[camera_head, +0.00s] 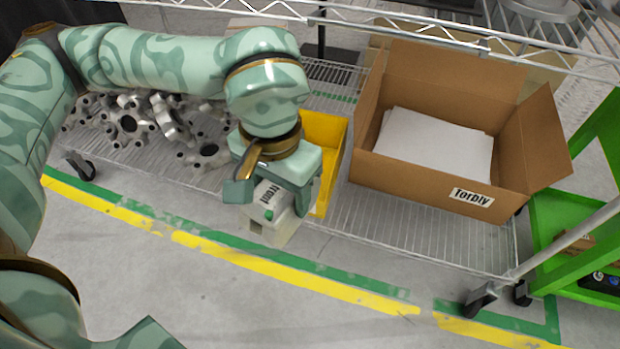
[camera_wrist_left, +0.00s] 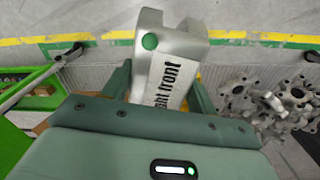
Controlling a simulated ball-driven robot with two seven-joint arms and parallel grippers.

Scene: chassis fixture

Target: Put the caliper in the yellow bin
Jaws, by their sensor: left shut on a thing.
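The caliper (camera_head: 268,222) is a pale grey block with black lettering ending in "front" and a green dot. My left gripper (camera_head: 268,192) is shut on it, one finger on each side, and holds it at the front edge of the lower wire shelf. In the left wrist view the caliper (camera_wrist_left: 163,60) shows between the fingers, its lettering partly hidden by the gripper body. The yellow bin (camera_head: 333,158) stands on the shelf just behind and to the right of the gripper. My left wrist and gripper hide much of it, including most of its inside. The right gripper is not in view.
Several grey metal parts (camera_head: 130,122) lie on the shelf left of the bin. An open cardboard box (camera_head: 410,178) with white contents stands to its right. An upper wire shelf (camera_head: 400,38) hangs above. A green cart (camera_head: 575,235) is at far right. The floor in front is clear.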

